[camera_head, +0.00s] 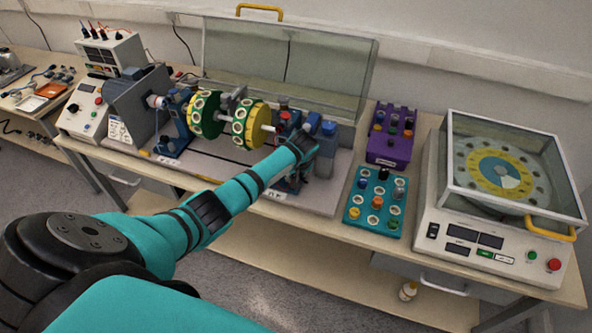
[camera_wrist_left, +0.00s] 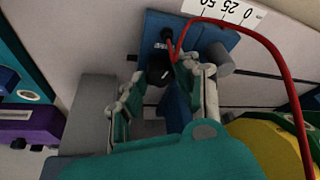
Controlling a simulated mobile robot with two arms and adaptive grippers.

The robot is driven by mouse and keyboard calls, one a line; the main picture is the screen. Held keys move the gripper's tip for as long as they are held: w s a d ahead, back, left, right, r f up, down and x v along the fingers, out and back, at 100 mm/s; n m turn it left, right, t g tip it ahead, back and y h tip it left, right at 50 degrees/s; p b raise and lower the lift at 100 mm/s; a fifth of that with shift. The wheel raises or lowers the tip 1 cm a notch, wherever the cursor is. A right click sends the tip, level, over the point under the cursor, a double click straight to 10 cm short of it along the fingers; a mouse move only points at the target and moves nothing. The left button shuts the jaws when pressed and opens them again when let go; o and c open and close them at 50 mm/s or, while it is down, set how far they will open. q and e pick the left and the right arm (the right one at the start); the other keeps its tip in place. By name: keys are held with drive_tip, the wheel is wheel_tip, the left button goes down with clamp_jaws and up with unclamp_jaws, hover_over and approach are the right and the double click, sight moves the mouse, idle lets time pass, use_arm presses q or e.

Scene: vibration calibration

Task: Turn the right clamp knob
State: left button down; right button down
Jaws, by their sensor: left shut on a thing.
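The right clamp knob (camera_wrist_left: 158,72) is a small black knob with a pale mark, on the blue right-hand bearing stand (camera_wrist_left: 178,105), seen in the wrist view. My left gripper (camera_wrist_left: 168,70) has its two fingers on either side of the knob and is shut on it. In the head view my left gripper (camera_head: 298,172) is at the right end of the rotor rig, and my arm and wrist hide the knob. The rotor, with green (camera_head: 207,113) and yellow (camera_head: 250,125) discs, sits on its shaft left of the gripper. My right gripper is not in view.
A red cable (camera_wrist_left: 272,45) arcs near the gripper in the wrist view. A raised clear cover (camera_head: 330,65) stands behind the rig. A purple block (camera_head: 384,155) and a teal tray (camera_head: 366,222) lie to the right, before the balance machine (camera_head: 465,235) with its yellow handle.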

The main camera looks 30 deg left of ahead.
use_arm(q)
drive_tip(key=shift+w+d+n+g, duration=0.1)
drive_tip(key=shift+n+g, duration=0.2)
drive_tip(key=shift+n, duration=0.5)
drive_tip(key=shift+y, duration=0.3)
drive_tip(key=c, duration=1)
unclamp_jaws()
drive_tip(key=shift+r, duration=0.15)
drive_tip(key=v, duration=1.1)
drive_tip(key=shift+d+r, duration=0.1)
drive_tip(key=shift+r, duration=0.3)
